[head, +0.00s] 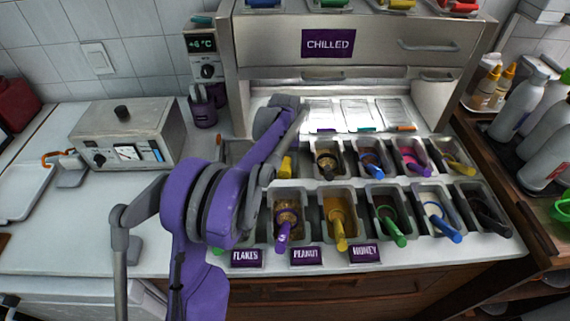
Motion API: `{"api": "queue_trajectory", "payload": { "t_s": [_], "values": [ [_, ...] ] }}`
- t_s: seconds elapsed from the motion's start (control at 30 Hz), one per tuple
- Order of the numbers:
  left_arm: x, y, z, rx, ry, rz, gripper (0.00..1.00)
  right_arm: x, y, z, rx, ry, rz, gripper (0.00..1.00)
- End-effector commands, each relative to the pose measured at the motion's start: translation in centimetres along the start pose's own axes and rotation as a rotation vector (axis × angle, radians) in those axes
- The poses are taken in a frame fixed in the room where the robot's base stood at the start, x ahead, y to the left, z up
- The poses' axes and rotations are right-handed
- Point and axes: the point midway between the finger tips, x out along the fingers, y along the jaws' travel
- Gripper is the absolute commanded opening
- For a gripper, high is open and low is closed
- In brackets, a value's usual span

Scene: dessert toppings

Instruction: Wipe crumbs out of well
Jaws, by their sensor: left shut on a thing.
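My left arm reaches over the counter from the lower left, and its gripper (266,174) is low over the left end of the topping wells. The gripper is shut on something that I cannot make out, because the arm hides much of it. A yellow handle (285,167) stands just right of the gripper. The back-left well (236,151) shows only in part behind the arm. Crumbs and a wiping tool cannot be made out. My right gripper is not in view.
The chilled cabinet (358,45) stands behind. A metal appliance (127,134) is at left, bottles (520,107) at right. The front-left counter is clear.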

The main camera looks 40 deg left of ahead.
Motion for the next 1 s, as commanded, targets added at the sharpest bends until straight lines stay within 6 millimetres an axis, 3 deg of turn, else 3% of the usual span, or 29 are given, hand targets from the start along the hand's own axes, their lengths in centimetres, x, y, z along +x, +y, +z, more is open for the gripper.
{"api": "queue_trajectory", "payload": {
  "t_s": [1.0],
  "values": [
    [1.2,-0.1,-0.2,0.000,0.000,0.000,0.07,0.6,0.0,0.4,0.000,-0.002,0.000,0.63]
  ]
}}
